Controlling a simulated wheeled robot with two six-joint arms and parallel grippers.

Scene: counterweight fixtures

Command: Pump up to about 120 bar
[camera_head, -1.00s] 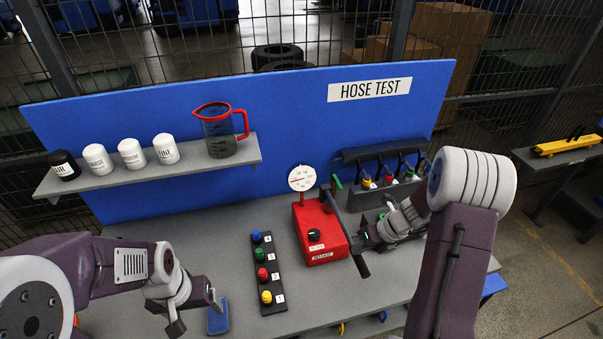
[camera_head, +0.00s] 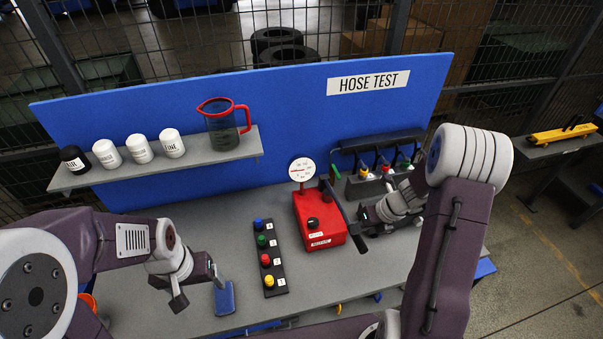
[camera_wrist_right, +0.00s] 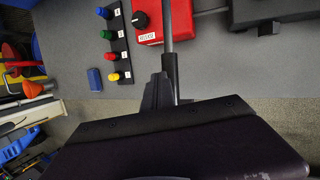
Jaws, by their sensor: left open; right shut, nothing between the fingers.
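The red pump box (camera_head: 318,232) stands on the grey bench, with a black knob on top and a label on its front. A round white gauge (camera_head: 303,170) rises behind it; its reading is too small to tell. The pump lever (camera_head: 343,208), with a black grip, runs along the box's right side. My right gripper (camera_head: 362,221) is shut and empty beside the lever grip. In the right wrist view a dark finger (camera_wrist_right: 157,92) is close against the lever (camera_wrist_right: 171,75); contact is unclear. My left gripper (camera_head: 198,289) is open, empty, beside a blue block (camera_head: 225,298).
A strip of colored buttons (camera_head: 268,260) lies left of the pump. Hose fittings (camera_head: 382,172) stand at the back right. A shelf (camera_head: 150,168) holds several canisters and a measuring jug (camera_head: 222,124). The bench between the left arm and button strip is mostly clear.

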